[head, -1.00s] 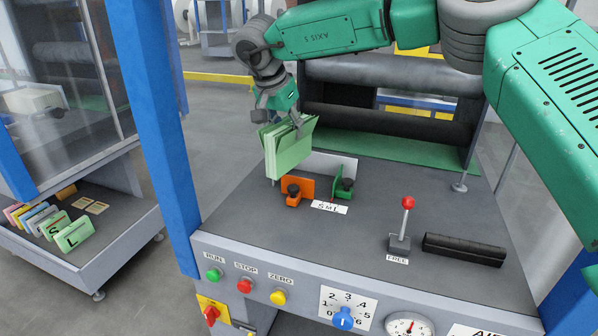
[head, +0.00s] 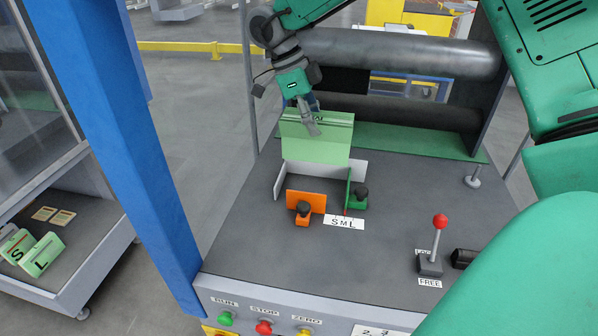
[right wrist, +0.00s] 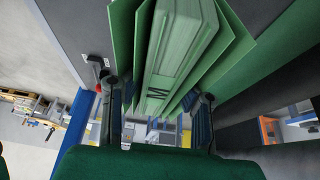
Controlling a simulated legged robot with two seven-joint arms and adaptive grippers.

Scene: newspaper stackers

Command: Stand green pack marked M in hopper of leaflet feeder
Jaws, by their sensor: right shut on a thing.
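The green pack marked M (head: 318,142) is a light green folder-like bundle. My right gripper (head: 311,125) is shut on its upper part, from above. The pack is upright, its broad face toward the head camera, over the back of the hopper. Its lower edge overlaps the pale back wall (head: 325,174); I cannot tell whether they touch. In the right wrist view the pack (right wrist: 178,50) sits between the fingers (right wrist: 158,104), its letter M visible. The hopper has an orange guide (head: 309,198) at left and a green guide (head: 350,186) at right. My left gripper is not in view.
An S M L label (head: 343,222) lies before the guides. A red-knobbed lever (head: 440,222) stands at right. Dark rollers (head: 395,55) lie behind the hopper. A blue post (head: 125,150) rises at left. Packs S and L (head: 40,254) sit on the left shelf.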

